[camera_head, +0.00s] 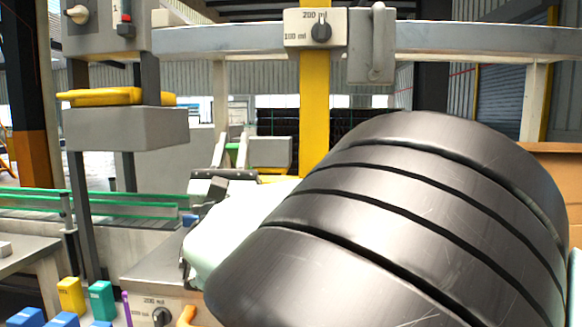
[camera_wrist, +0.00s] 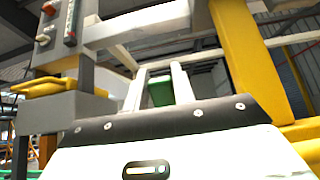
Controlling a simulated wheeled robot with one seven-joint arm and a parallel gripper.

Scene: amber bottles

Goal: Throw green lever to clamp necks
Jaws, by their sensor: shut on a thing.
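My gripper (camera_wrist: 160,72) reaches up and away from the camera in the wrist view, with its two pale fingers on either side of a green piece. This is the green lever (camera_wrist: 162,92), and the fingers are shut on it. In the head view my gripper (camera_head: 232,147) is small and partly behind my own wrist. A bit of the green lever (camera_head: 232,157) shows between the fingers. My large dark arm link covers the lower right of the head view. The lever's base and any bottle necks are hidden or out of view.
A grey block (camera_head: 268,152) is close behind the gripper. A yellow post (camera_head: 314,120) rises to its right, below a 100/200 ml dial (camera_head: 321,32). A grey head with a yellow bar (camera_head: 105,97) stands left. Blue, green and yellow blocks (camera_head: 71,294) are at lower left.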

